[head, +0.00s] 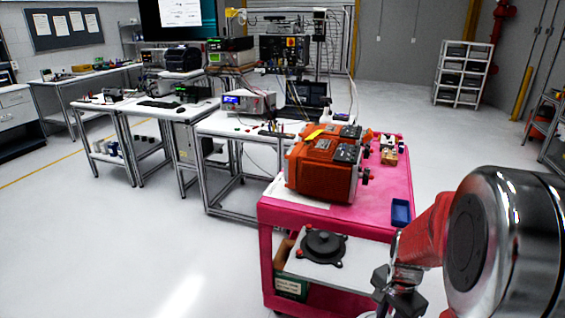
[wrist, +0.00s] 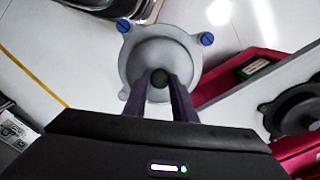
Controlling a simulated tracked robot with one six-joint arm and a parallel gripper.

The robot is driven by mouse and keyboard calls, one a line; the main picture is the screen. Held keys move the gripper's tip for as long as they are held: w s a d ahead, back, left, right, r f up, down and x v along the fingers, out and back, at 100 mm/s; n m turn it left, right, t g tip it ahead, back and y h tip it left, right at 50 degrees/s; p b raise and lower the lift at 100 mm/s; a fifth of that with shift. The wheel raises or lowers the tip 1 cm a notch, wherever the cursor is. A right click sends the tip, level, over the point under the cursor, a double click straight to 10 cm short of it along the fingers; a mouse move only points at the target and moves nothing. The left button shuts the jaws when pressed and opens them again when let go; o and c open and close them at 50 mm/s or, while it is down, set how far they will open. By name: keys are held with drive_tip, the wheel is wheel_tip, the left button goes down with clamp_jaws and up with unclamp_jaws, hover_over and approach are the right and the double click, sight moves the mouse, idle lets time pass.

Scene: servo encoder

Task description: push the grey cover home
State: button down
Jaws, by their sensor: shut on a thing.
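In the wrist view, the grey cover (wrist: 143,58) is a round, pale disc with ears, and blue screws sit on at least two of them. A dark round knob (wrist: 159,78) stands at its middle. My gripper (wrist: 160,82) is shut on this knob, with a finger on each side. Floor shows around the cover, so it appears held clear of the cart. The cover's underside is hidden.
A pink cart (head: 281,212) carries an orange machine (head: 324,180) and a blue bin (head: 401,212) on top. A black round part (head: 323,245) lies on a white plate on its lower shelf; a black round part (wrist: 299,110) also shows in the wrist view. Floor at left is clear.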

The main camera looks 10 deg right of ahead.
drive_tip(key=w+a+f+n, duration=0.5)
drive_tip(key=w+a+n, duration=0.2)
drive_tip(key=w+a, duration=0.1)
drive_tip(key=w+a+f+n, duration=0.6)
drive_tip(key=w+a+n, duration=0.1)
drive_tip(key=a, duration=0.4)
drive_tip(key=shift+w+n, duration=0.4)
drive_tip(key=shift+w, duration=0.15)
drive_tip(key=shift+w, duration=0.15)
